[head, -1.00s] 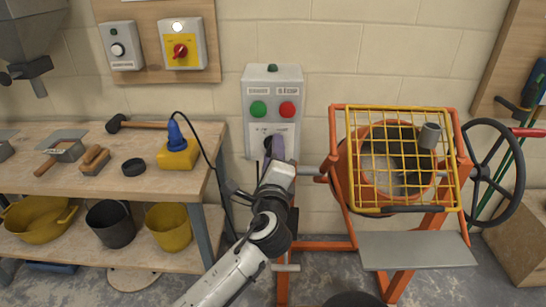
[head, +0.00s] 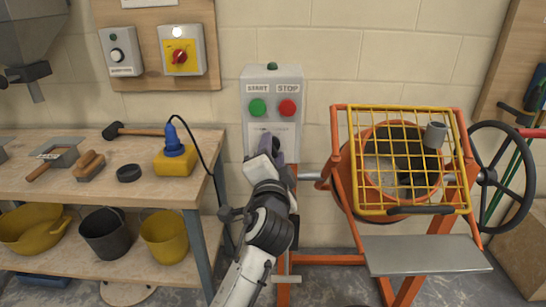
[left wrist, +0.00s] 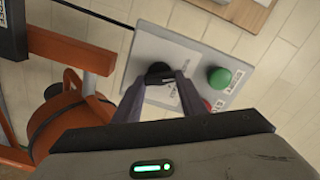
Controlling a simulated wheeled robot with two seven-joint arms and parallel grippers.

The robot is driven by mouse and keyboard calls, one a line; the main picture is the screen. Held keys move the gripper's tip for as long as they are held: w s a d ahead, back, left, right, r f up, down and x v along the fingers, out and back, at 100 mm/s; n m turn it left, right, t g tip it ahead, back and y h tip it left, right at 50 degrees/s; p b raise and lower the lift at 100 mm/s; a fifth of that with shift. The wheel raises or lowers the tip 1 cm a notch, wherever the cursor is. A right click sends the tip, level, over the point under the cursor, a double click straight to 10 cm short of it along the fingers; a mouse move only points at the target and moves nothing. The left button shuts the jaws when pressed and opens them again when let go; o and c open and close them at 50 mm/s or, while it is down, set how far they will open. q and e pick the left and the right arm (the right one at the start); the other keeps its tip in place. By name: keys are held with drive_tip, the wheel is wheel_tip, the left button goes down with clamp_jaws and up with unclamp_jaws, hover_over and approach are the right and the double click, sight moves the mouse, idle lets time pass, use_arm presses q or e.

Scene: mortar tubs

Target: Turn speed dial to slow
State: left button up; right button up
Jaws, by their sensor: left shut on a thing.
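The speed dial (left wrist: 160,70) is a black knob on the grey control box, below its buttons. My left gripper (left wrist: 161,82) is shut on the dial, with one dark finger on each side. In the head view my left gripper (head: 272,146) is at the lower part of the control box (head: 248,105) and hides the dial. The printing around the dial is too small and covered to read its setting. The green START button (head: 257,107) and red STOP button (head: 287,108) are above my gripper. My right gripper is not in view.
The orange mixer (head: 340,165) with its yellow grid guard stands right of my left arm. A dark cable (head: 207,150) hangs near my arm.

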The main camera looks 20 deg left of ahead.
use_arm(q)
drive_tip(key=shift+n, duration=0.6)
drive_tip(key=o, duration=1.1)
drive_tip(key=shift+c, duration=0.2)
